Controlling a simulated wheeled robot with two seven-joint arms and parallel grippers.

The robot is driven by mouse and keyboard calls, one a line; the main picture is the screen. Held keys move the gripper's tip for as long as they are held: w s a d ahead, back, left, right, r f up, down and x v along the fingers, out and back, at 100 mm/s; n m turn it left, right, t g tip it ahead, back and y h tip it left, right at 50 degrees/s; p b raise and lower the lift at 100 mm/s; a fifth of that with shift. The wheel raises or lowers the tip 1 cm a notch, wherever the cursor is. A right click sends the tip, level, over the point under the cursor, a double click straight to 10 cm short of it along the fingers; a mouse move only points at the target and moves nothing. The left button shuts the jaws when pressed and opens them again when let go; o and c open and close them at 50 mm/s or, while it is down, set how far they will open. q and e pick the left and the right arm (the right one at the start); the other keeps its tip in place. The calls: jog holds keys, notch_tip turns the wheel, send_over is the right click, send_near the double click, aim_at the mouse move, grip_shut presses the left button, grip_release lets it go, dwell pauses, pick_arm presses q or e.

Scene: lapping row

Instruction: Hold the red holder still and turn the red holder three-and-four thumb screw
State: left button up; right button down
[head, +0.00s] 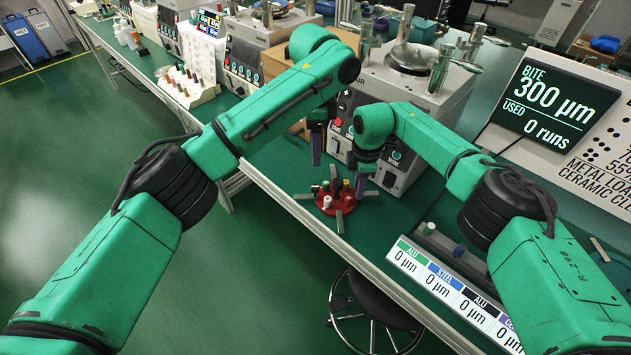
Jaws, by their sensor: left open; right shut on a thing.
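The red holder (326,207) is a small round disc on the green bench top, with small coloured pieces standing on it and grey arms sticking out around it. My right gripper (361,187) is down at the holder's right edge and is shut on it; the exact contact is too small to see. My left gripper (317,157) is open and empty, pointing down above and behind the holder, apart from it. I cannot make out the three-and-four thumb screw at this size.
Lapping machines (398,75) stand close behind my grippers. A label strip (455,290) runs along the front edge at right, below a display (545,105) reading 300 µm. A stool (375,305) is under the bench. Bench around the holder's left is clear.

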aim_at(315, 186)
pick_arm(q)
notch_tip(315, 186, down, 12)
dwell(0.3)
grip_shut()
